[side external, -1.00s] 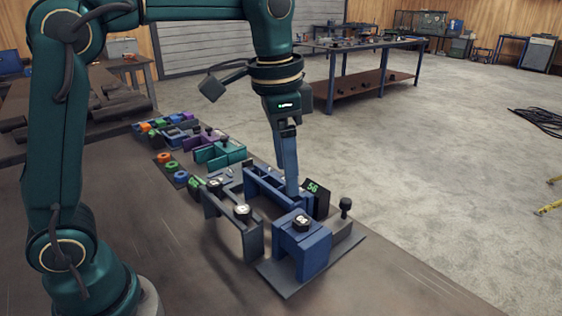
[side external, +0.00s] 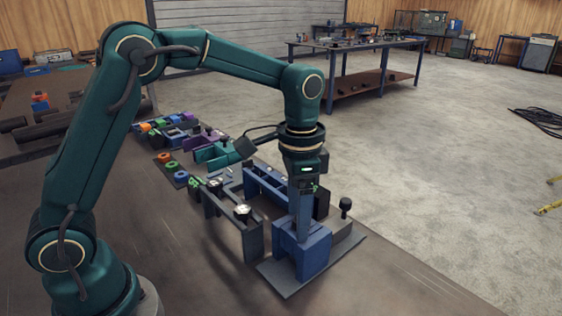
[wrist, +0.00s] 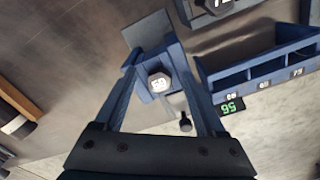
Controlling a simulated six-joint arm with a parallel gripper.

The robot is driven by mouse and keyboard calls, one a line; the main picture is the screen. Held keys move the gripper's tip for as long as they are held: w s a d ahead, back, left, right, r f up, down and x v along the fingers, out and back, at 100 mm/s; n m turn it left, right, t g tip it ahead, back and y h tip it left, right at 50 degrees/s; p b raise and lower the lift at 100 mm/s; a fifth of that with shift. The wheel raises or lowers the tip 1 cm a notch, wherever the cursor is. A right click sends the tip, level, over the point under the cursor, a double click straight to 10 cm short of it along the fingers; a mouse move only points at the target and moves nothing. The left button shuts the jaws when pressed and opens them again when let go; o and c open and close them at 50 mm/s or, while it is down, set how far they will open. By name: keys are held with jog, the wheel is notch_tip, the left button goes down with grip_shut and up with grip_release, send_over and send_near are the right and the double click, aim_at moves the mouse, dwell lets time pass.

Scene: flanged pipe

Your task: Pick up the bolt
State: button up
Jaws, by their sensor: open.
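A bolt (wrist: 158,83) with a dark head and a white numbered top sits upright in a blue block (wrist: 171,55). The number is too small to read surely. In the wrist view my gripper (wrist: 155,62) is open, with its long blue fingers on either side of the bolt head. In the side view my gripper (side external: 301,232) is over the blue block (side external: 316,256), pointing down, and the finger hides the bolt head. I cannot tell whether the fingers touch the block.
A black knob (side external: 345,205) stands on the plate (side external: 345,251) behind the block; it also shows in the wrist view (wrist: 183,123). A blue compartment bin (wrist: 255,80) with number labels and a green display (wrist: 232,106) are close by. A grey bracket (side external: 252,241) with a white-topped bolt (side external: 242,211) stands left.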

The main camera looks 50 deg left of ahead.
grip_shut()
jog(key=shift+r, duration=0.15)
notch_tip(320, 180, up, 10)
dwell(0.8)
jog(key=w+a+f+n, duration=0.2)
jog(key=w+a+n, duration=0.3)
jog(key=a, duration=0.4)
jog(key=shift+n, duration=0.5)
